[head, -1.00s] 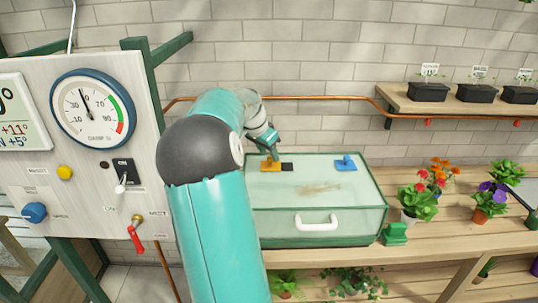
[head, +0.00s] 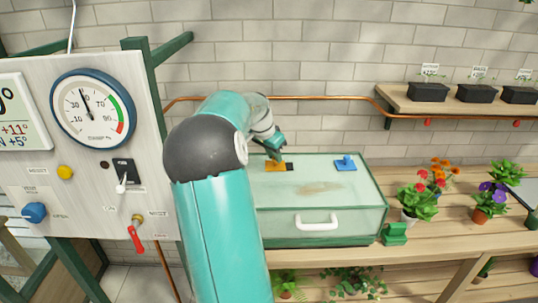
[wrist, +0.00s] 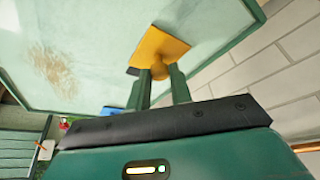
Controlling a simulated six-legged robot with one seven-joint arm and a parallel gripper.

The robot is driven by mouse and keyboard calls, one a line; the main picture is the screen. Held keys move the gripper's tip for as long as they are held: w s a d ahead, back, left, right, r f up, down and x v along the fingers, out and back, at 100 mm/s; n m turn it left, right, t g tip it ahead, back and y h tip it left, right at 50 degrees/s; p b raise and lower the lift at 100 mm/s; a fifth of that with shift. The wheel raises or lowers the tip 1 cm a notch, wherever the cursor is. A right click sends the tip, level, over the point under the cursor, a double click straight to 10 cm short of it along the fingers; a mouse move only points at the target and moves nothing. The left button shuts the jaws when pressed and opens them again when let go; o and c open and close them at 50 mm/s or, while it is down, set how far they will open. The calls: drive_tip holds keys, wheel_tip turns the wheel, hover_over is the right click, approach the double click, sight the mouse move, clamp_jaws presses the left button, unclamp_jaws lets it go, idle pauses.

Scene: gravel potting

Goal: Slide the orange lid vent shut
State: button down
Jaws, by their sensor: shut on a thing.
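The orange lid vent (head: 276,167) sits near the back left of the glass lid (head: 280,205), and part of the dark opening (head: 290,167) shows just to its right. In the wrist view the vent is an orange plate (wrist: 162,42) with a round knob (wrist: 160,71). My gripper (wrist: 162,78) is shut on that knob, one green finger on each side. In the head view my gripper (head: 273,157) comes down on the vent from above, and my arm hides the lid's left edge.
A blue vent (head: 345,163) sits on the lid's back right, and a white handle (head: 316,222) is on the case front. Potted flowers (head: 418,203) stand right of it on the wooden bench. A copper pipe (head: 320,97) runs along the wall behind.

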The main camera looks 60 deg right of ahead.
drive_tip(key=s, duration=0.1)
drive_tip(key=s+d, duration=0.1)
drive_tip(key=s, duration=0.1)
drive_tip(key=shift+s+d, duration=0.1)
drive_tip(key=shift+d, duration=0.2)
drive_tip(key=c, duration=1.3)
unclamp_jaws()
drive_tip(key=shift+s, duration=0.1)
drive_tip(key=shift+o, duration=0.2)
drive_tip(key=v, duration=1.4)
drive_tip(key=shift+f, duration=0.15)
